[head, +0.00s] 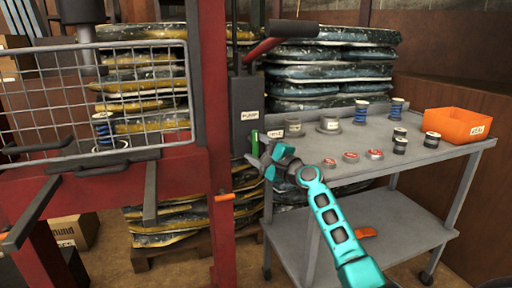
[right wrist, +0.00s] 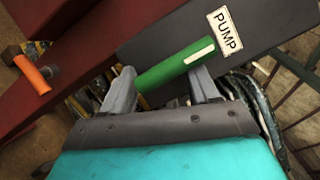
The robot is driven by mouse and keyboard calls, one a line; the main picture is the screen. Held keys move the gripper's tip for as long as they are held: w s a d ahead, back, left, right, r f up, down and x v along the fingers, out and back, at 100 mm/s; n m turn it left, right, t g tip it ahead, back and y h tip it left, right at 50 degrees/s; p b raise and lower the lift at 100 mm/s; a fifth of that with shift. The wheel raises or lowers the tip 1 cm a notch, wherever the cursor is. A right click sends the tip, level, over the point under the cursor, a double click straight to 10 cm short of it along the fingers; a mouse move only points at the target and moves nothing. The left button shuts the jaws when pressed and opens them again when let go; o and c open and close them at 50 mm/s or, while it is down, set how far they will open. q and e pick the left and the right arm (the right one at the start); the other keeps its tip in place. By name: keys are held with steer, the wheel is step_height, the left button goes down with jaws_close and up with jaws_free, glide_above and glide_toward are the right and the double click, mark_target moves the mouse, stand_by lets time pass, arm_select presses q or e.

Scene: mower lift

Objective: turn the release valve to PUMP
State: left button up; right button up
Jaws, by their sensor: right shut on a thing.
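The release valve handle is a green bar with a white mark at one end (right wrist: 172,66), on the dark pump housing (right wrist: 275,22). Its white-marked end lies close to the PUMP label (right wrist: 225,30) in the right wrist view. In the head view the green handle (head: 255,143) shows as a small upright piece below the PUMP label (head: 250,115). My right gripper (head: 276,158) is at the handle. The right wrist view shows its two fingers (right wrist: 163,78) on either side of the green bar, shut on it. The valve's pivot is hidden. My left gripper is not in view.
A red press frame (head: 218,150) with a wire guard (head: 100,95) stands at the left. A grey cart (head: 400,160) at the right holds springs, small cans, red-topped pieces and an orange bin (head: 457,125). Stacked bags stand behind. A red-and-black lever (head: 275,42) sticks out above the housing.

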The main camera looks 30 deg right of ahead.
steer(key=shift+o, duration=0.3)
steer(key=shift+d+r+n+p, duration=0.15)
steer(key=shift+r+n+p, duration=0.2)
steer(key=shift+r+n, duration=0.75)
steer(key=shift+a, duration=0.2)
steer(key=o, duration=1.2)
steer(key=shift+a, duration=0.25)
steer(key=shift+o, duration=0.4)
steer(key=shift+a+r, duration=0.1)
steer(key=shift+a, duration=0.1)
steer(key=shift+s+d, duration=0.2)
steer(key=shift+s, duration=0.3)
steer(key=s+d+f+p, duration=0.1)
steer(key=s, duration=1)
steer(key=shift+s+d, duration=0.3)
steer(key=shift+s, duration=0.1)
steer(key=shift+c, duration=0.3)
